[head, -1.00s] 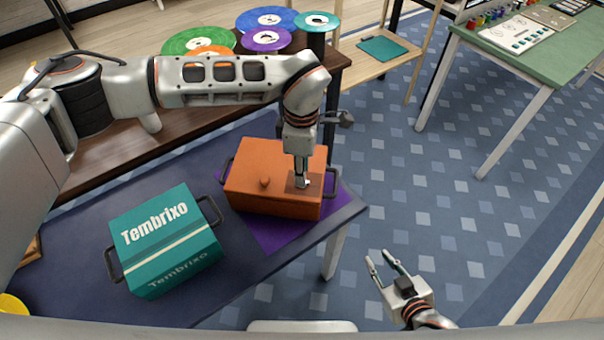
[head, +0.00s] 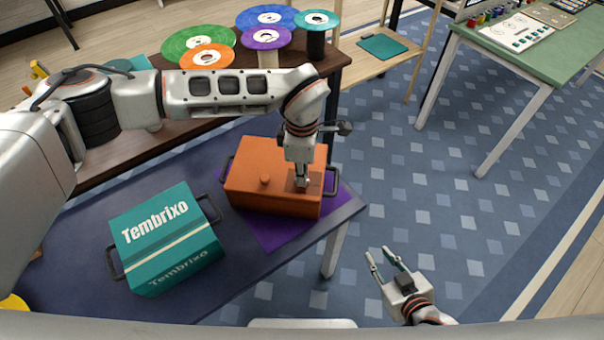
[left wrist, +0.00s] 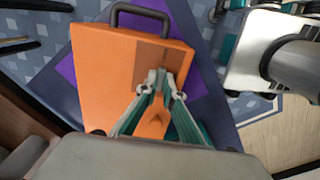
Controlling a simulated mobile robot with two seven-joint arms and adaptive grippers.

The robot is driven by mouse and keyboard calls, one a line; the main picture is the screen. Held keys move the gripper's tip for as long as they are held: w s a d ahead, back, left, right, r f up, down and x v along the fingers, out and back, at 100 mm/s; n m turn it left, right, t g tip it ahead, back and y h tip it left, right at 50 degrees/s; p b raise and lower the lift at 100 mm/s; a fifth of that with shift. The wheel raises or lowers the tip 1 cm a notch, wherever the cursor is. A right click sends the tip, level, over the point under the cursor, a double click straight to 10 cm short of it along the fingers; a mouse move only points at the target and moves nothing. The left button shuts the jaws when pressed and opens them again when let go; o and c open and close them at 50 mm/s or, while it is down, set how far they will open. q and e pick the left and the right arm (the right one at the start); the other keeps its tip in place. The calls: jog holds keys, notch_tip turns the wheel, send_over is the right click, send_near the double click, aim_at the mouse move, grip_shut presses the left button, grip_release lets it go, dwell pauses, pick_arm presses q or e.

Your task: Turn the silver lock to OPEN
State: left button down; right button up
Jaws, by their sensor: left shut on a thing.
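My left gripper (head: 302,184) points down onto the lid of the orange box (head: 246,186) and is shut on the silver lock. The fingers hide nearly all of the lock in the head view. In the left wrist view, the fingertips (left wrist: 162,76) meet at a brown patch (left wrist: 150,58) on the orange lid (left wrist: 100,75). The lock's marks and its exact angle cannot be read. My right gripper (head: 379,257) is open and empty, in front of the table's right end and apart from the box.
A teal Tembrixo box (head: 165,240) stands left of the orange box on the dark table (head: 80,245). A purple mat (head: 275,232) lies under the orange box. Colored discs (head: 208,57) stand on the brown table behind. The patterned floor at right is clear.

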pick_arm(q)
jog(key=shift+n, duration=0.3)
jog(key=n+b, duration=0.1)
jog(key=n, duration=0.2)
jog(key=shift+n+b, duration=0.3)
jog(key=shift+n, duration=0.1)
jog(key=n, duration=0.3)
jog(key=shift+n+b, duration=0.3)
jog(key=shift+b, duration=0.1)
jog(key=n, duration=0.9)
jog(key=shift+n+b, duration=0.3)
jog(key=shift+b, duration=0.05)
jog(key=shift+n, duration=0.3)
jog(key=c, duration=2.2)
grip_release()
jog(key=shift+r, duration=0.1)
